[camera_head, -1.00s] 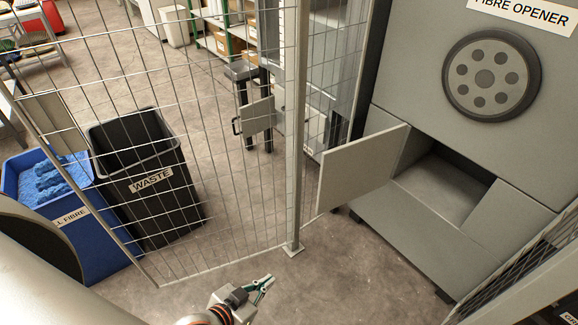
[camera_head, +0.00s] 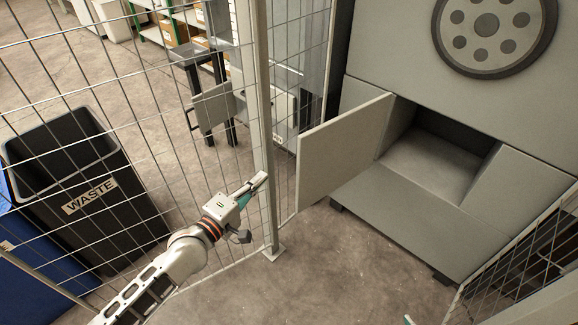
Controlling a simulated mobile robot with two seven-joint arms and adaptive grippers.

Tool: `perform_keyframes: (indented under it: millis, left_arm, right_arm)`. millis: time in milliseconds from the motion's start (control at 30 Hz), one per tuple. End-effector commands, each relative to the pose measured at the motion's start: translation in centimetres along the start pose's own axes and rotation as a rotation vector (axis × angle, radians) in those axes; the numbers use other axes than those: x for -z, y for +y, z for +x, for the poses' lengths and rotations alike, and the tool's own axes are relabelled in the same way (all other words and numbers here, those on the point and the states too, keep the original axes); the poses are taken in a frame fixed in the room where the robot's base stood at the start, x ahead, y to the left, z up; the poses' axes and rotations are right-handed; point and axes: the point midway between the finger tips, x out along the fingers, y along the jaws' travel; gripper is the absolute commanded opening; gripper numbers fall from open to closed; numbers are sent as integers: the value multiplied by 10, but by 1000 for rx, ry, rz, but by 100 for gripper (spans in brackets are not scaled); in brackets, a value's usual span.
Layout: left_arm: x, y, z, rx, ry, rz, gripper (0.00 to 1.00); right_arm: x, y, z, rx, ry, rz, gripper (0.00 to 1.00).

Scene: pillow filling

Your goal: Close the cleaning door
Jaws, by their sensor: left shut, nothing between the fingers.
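The cleaning door (camera_head: 342,152) is a flat grey panel standing open on the fibre opener (camera_head: 400,215). It swings out to the left of the dark square opening (camera_head: 440,155), which is uncovered. My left gripper (camera_head: 258,183) is shut and empty. It is left of the door's free edge, apart from it, and overlaps the fence post in the picture. A small teal tip at the bottom edge looks like part of my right gripper (camera_head: 408,320); its fingers are mostly out of frame.
A wire mesh fence with a metal post (camera_head: 265,120) stands left of the door. Behind it are a black waste bin (camera_head: 85,185) and a blue bin (camera_head: 35,260). Another mesh panel (camera_head: 520,265) is at lower right. The floor before the machine (camera_head: 350,270) is clear.

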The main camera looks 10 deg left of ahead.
Motion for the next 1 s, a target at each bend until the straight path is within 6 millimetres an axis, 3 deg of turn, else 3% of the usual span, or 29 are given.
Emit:
perform_keyframes:
  millis: [267,833,1000]
  left_arm:
    - [6,3,22,-17,2,-69,0]
    - [5,1,111,-13,0,-66,0]
    - [-15,7,101,-17,0,-66,0]
  right_arm:
    - [3,-2,4,1,10,3,54]
    - [2,-11,8,17,14,15,54]
    - [16,-5,9,9,38,5,54]
